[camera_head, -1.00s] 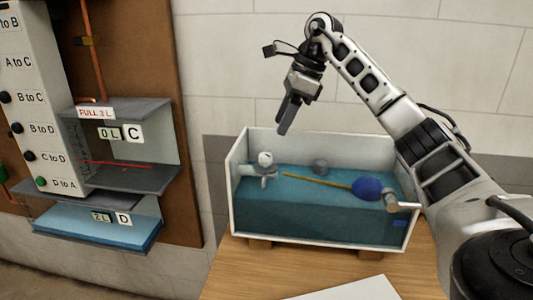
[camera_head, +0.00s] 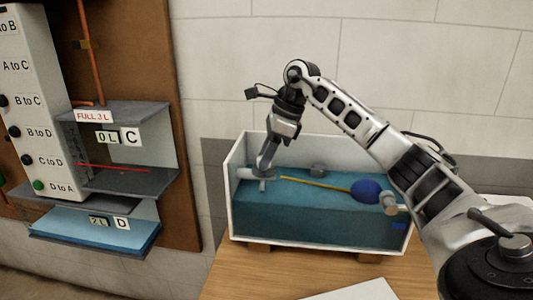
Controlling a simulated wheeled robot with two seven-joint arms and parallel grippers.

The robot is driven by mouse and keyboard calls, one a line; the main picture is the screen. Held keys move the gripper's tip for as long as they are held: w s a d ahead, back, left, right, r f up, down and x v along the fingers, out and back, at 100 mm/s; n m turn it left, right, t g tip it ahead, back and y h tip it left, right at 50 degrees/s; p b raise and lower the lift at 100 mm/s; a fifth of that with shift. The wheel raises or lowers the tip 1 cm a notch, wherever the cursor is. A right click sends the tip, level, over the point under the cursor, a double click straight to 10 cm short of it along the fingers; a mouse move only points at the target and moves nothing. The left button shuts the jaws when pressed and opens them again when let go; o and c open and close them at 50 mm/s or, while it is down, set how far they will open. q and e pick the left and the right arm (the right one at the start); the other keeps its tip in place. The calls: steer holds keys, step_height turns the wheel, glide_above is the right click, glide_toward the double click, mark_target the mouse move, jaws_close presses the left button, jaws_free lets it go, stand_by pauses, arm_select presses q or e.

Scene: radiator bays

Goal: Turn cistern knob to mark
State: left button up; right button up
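The cistern (camera_head: 235,215) is an open box with clear walls and white edges, holding blue-green water. A pale valve fitting (camera_head: 247,173) is at its left wall, and its rounded white top knob is now hidden behind my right gripper. My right gripper (camera_head: 265,170) points down at this fitting from above; whether it touches or grips the knob I cannot tell. A yellow rod (camera_head: 315,184) runs from near the fitting to a blue float ball (camera_head: 365,191). A pale cylinder (camera_head: 389,203) sticks out at the right wall. No mark can be made out. My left gripper is not in view.
The cistern stands on a wooden table (camera_head: 225,275) with a white sheet (camera_head: 360,291) in front. A grey round piece (camera_head: 318,169) is at its back wall. At left is a board with a labelled button panel (camera_head: 35,110), tray C (camera_head: 135,182) and tray D (camera_head: 95,227).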

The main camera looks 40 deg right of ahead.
steer(key=shift+m, duration=0.3)
steer(key=shift+c, duration=0.2)
steer(key=m+t+h+p, duration=0.1)
steer(key=m, duration=0.2)
steer(key=m+h, duration=0.1)
steer(key=m, duration=0.3)
steer(key=shift+a+m+t+h+p, duration=0.15)
steer(key=shift+m+t+h+p, duration=0.15)
steer(key=shift+t+h+p, duration=0.1)
stand_by(0.4)
steer(key=o, duration=1)
steer(key=shift+c, duration=0.2)
steer(key=shift+s, duration=0.1)
steer(key=v, duration=1.6)
steer(key=shift+a, duration=0.1)
